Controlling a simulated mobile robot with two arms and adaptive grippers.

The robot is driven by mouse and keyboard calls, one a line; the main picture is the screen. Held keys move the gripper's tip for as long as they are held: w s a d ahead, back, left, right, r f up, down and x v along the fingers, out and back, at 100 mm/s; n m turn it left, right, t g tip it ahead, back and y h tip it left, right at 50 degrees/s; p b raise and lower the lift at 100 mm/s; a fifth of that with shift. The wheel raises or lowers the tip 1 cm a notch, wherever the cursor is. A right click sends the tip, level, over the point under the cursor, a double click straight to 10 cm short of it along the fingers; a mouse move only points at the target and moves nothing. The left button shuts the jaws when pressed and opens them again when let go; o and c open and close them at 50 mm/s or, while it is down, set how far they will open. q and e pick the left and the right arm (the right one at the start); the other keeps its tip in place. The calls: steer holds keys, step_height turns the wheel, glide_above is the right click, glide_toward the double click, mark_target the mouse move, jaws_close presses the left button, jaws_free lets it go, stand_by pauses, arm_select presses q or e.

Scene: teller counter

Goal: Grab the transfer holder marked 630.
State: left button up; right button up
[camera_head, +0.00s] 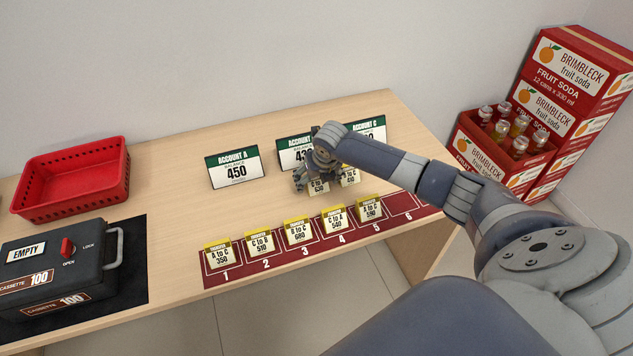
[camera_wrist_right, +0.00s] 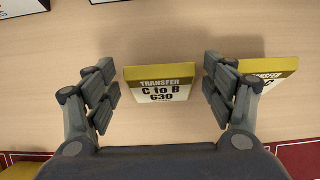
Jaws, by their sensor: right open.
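The transfer holder marked 630 (camera_wrist_right: 158,84) reads "C to B" and has a yellow top band. It stands on the counter between the open fingers of my right gripper (camera_wrist_right: 160,92), apart from both in the right wrist view. In the head view the same holder (camera_head: 318,187) shows partly under my right gripper (camera_head: 316,180). Another transfer holder (camera_wrist_right: 268,70) stands close to the right finger, partly hidden by it; in the head view it (camera_head: 350,177) sits just right of the 630 one. My left gripper is not in view.
A red numbered strip (camera_head: 330,246) along the front edge bears several holders; slot 6 is empty. Account signs (camera_head: 234,168) stand behind. A red basket (camera_head: 72,178) and black cassette (camera_head: 60,262) are at left. Soda crates (camera_head: 500,150) stand beyond the right end.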

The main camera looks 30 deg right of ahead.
steer(key=c, duration=0.8)
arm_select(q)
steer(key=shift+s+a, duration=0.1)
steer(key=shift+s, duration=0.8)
arm_select(e)
steer(key=c, duration=0.3)
steer(key=shift+c, duration=0.2)
